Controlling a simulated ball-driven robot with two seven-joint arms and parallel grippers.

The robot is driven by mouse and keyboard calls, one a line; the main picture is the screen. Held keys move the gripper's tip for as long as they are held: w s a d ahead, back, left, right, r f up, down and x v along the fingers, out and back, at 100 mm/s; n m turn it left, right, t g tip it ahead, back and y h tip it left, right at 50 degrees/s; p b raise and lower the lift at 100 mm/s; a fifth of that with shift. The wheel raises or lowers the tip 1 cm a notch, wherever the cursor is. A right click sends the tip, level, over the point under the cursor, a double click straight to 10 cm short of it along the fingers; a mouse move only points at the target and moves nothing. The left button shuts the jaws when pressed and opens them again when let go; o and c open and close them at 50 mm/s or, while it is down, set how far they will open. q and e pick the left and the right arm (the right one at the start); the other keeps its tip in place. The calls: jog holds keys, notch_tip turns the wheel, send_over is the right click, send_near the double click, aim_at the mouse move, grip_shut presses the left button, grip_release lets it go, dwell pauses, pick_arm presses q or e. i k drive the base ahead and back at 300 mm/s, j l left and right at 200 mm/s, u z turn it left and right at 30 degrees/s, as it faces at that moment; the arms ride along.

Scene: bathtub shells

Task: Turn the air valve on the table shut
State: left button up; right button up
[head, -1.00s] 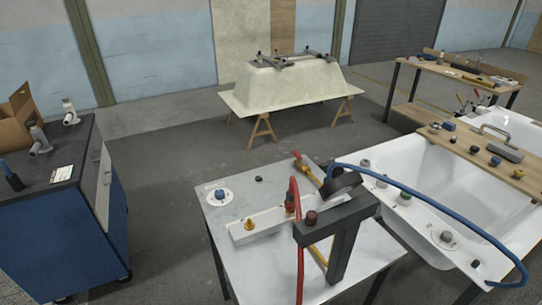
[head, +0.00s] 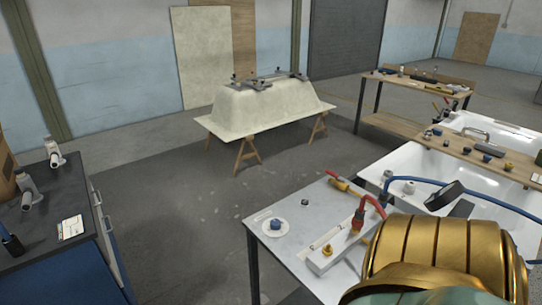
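The grey-topped table (head: 300,205) stands at the lower right of the head view. A white bar (head: 337,243) lies on it, with a brass fitting (head: 327,252) at its near end and a red fitting (head: 357,221) further along. A red hose (head: 374,201) arches over from beside the red fitting. A yellow piece with a red end (head: 345,188) lies behind. I cannot tell which of these is the air valve or how it is set. A gold ribbed arm part of mine covers the table's right side. Neither gripper shows.
A round white disc with a blue knob (head: 276,226) sits at the table's left. A dark block (head: 444,195) and a blue hose (head: 425,182) show behind my arm. A white bathtub (head: 408,163) adjoins at right. A blue cabinet (head: 62,262) stands left, with open floor between.

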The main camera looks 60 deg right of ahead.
aim_at(342, 181)
jog(key=i+j+z, duration=0.1)
jog(key=i+z, duration=0.2)
jog(key=i, duration=0.2)
jog(key=i+j+z, duration=0.3)
jog(key=i, duration=0.15)
jog(key=i+z, duration=0.2)
jog(key=z, duration=0.2)
jog(key=i+z, duration=0.15)
jog(key=z, duration=0.3)
jog(key=i+z, duration=0.2)
jog(key=z, duration=0.2)
jog(key=i+j+z, duration=0.15)
jog(key=z, duration=0.3)
jog(key=i+j+z, duration=0.15)
jog(key=z, duration=0.25)
